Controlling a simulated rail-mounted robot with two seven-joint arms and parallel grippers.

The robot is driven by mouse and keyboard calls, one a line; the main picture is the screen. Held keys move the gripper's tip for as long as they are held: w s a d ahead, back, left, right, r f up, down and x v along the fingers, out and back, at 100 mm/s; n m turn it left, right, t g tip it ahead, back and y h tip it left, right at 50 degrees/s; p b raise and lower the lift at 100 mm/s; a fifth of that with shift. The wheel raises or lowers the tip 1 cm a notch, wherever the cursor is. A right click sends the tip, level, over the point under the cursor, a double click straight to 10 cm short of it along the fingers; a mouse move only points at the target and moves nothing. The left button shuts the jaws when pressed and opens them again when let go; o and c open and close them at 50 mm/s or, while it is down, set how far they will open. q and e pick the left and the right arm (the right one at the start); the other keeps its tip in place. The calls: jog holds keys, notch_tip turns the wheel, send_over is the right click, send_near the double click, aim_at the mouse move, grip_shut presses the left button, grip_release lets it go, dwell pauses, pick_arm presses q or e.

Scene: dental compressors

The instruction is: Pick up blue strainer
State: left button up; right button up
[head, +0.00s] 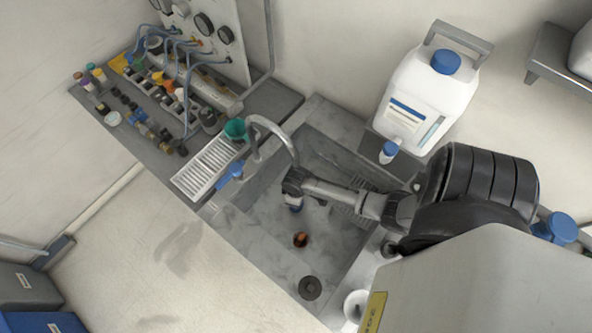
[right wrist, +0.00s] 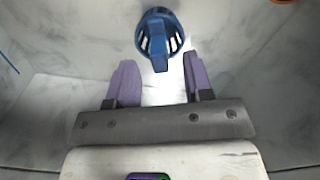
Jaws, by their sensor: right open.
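The blue strainer (right wrist: 157,33) shows in the right wrist view at the top centre, with slots in its side and a tab or handle pointing toward my gripper. It lies on a pale grey surface of the sink. My right gripper (right wrist: 157,78) is open and empty, its two purple fingers spread on either side of the handle's line, and the strainer's body is beyond the fingertips. In the head view my right gripper (head: 294,204) reaches down into the grey sink (head: 255,235); I cannot make out the strainer clearly there. My left gripper is not in view.
A faucet (head: 277,130) arches over the sink's back left, near my arm. A white jug (head: 430,95) stands behind. A drying rack (head: 208,165) and small fittings lie left.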

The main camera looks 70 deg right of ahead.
jog(key=shift+f, duration=1.5)
jog(key=shift+c, duration=0.3)
grip_shut()
